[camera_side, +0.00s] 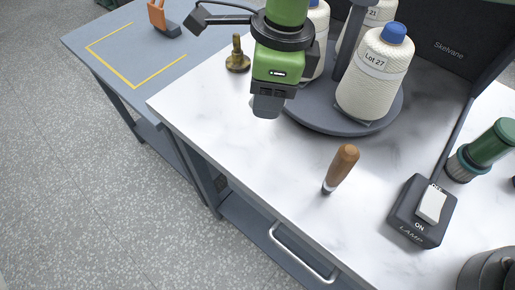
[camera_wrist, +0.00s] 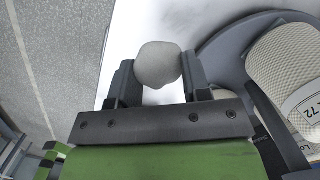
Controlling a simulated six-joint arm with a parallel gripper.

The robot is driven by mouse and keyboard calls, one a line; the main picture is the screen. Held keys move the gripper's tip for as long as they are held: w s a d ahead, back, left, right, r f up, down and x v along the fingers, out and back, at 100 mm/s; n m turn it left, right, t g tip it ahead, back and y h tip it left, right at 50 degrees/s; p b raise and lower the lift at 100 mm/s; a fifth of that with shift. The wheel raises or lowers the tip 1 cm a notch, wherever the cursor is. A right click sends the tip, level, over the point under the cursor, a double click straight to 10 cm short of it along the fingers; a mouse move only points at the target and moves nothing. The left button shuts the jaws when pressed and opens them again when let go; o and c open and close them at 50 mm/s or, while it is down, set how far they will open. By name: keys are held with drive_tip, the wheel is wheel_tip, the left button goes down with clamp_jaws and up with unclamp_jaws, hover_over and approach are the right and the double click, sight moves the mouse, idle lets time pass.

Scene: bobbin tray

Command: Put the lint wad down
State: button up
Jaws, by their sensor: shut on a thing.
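My gripper (camera_wrist: 157,88) is shut on the lint wad (camera_wrist: 158,64), a pale grey, rounded lump between the two dark fingers in the wrist view. In the side view my gripper (camera_side: 268,103) points down in front of the bobbin tray, left of its middle. The lint wad cannot be told apart from the fingers there. White table surface shows around the wad in the wrist view; its height above the table is hard to tell.
The round grey bobbin tray (camera_side: 310,122) holds several cream bobbins, one marked Lot 27 (camera_side: 373,75). A brass piece (camera_side: 237,55) stands left of my gripper. The front-left table is clear.

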sight(256, 152)
drive_tip(key=shift+s+a+f+m, duration=0.45)
drive_tip(key=shift+a+m, duration=0.25)
drive_tip(key=shift+m, duration=0.2)
drive_tip(key=shift+a+f, duration=0.15)
drive_tip(key=shift+f, duration=0.25)
wheel_tip(256, 152, down, 9)
drive_tip(key=shift+f, duration=0.2)
drive_tip(key=shift+f, duration=0.2)
drive_tip(key=o, duration=0.9)
drive_tip(key=shift+r, duration=0.15)
drive_tip(key=r, duration=0.4)
drive_tip(key=d+r, duration=0.1)
drive_tip(key=r, duration=0.7)
drive_tip(key=shift+s+d, duration=0.25)
drive_tip(key=shift+d, duration=0.05)
